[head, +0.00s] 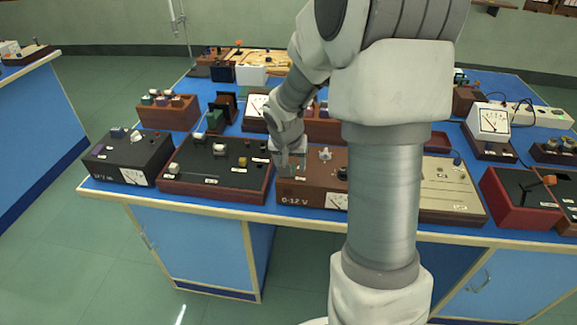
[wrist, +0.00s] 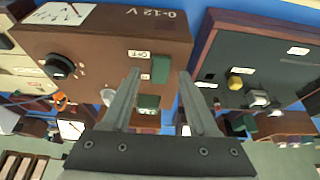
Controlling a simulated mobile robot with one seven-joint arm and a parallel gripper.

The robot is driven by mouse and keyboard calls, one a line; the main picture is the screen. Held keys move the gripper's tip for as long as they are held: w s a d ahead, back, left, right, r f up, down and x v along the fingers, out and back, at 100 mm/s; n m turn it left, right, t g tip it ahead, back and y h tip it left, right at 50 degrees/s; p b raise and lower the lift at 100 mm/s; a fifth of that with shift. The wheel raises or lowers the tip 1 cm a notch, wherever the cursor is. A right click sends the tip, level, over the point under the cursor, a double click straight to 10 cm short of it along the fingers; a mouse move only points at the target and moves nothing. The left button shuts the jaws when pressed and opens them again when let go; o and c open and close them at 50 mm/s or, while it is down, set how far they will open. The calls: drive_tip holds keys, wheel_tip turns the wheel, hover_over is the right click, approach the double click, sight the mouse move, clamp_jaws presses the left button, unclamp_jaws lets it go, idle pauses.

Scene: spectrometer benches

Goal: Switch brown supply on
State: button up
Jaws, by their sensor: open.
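The brown supply (head: 318,187), marked 0-12 V, stands at the front edge of the blue bench; it also shows upside down in the wrist view (wrist: 90,38). My gripper (head: 290,168) is over the left part of its top. In the wrist view my gripper (wrist: 159,72) is open, with nothing held. A green block (wrist: 160,68) beside an OFF label (wrist: 139,53) lies between the fingertips. A second green piece (wrist: 148,102) with a small label shows further between the fingers. I cannot tell whether the fingers touch either piece. A dark knob (wrist: 60,66) is on the supply's top.
A dark panel box with a red-brown frame (head: 213,190) stands close on the left, with switches and a yellow button (wrist: 235,82). A black meter box (head: 127,160) is further left. A beige box (head: 449,190) is on the right, partly behind my arm.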

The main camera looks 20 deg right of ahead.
drive_tip(key=shift+w+d+f, duration=0.1)
drive_tip(key=shift+f, duration=0.25)
drive_tip(key=shift+c, duration=0.3)
clamp_jaws()
